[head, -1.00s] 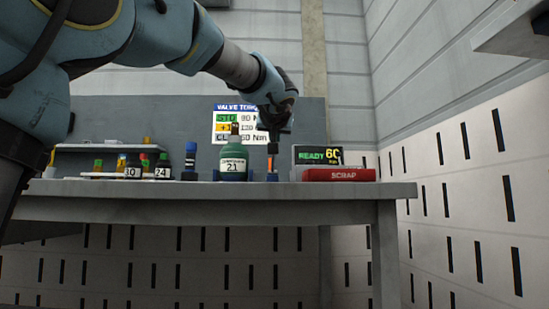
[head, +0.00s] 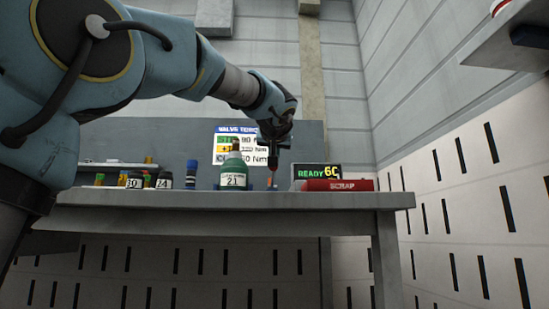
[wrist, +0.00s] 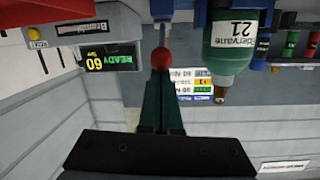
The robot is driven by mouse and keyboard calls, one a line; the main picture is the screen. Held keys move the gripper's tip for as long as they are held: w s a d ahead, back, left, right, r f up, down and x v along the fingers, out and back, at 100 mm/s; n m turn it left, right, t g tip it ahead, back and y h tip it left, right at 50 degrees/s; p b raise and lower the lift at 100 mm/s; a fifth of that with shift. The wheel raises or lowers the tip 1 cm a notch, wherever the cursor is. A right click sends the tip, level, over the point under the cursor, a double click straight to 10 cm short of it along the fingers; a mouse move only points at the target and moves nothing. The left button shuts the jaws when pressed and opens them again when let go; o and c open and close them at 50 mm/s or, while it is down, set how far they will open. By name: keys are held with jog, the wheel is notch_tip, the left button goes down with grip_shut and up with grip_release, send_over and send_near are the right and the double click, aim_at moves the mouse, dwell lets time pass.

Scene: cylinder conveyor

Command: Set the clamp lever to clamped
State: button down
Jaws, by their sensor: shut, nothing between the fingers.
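The clamp lever's red ball knob (wrist: 162,58) shows in the wrist view, on a pale upright stem beside the green bottle (wrist: 237,45) labelled 21. In the head view the lever is small, with its red-orange knob (head: 272,180) just right of the bottle (head: 234,174). My gripper (head: 272,162) points down right above the knob. In the wrist view its dark green fingers (wrist: 162,78) are shut and empty, with their tips close to the knob. I cannot tell whether they touch it. The lever's base and any clamp marking are hidden.
The grey bench (head: 220,201) carries a red SCRAP tray (head: 338,185) and a READY 60 display (head: 318,172) right of the lever. A torque sign (head: 229,150) hangs behind.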

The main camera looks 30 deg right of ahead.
jog(key=shift+f, duration=0.25)
jog(key=shift+w+d+r+p, duration=0.15)
jog(key=shift+r+p, duration=0.4)
jog(key=r+p, duration=0.2)
jog(key=w+d+r+p, duration=0.1)
jog(key=shift+r+p, duration=0.35)
jog(key=shift+p, duration=0.05)
jog(key=f+b+v, duration=0.1)
jog(key=b+v, duration=0.1)
jog(key=v, duration=0.8)
jog(key=shift+s+f, duration=0.1)
jog(key=shift+f, duration=0.05)
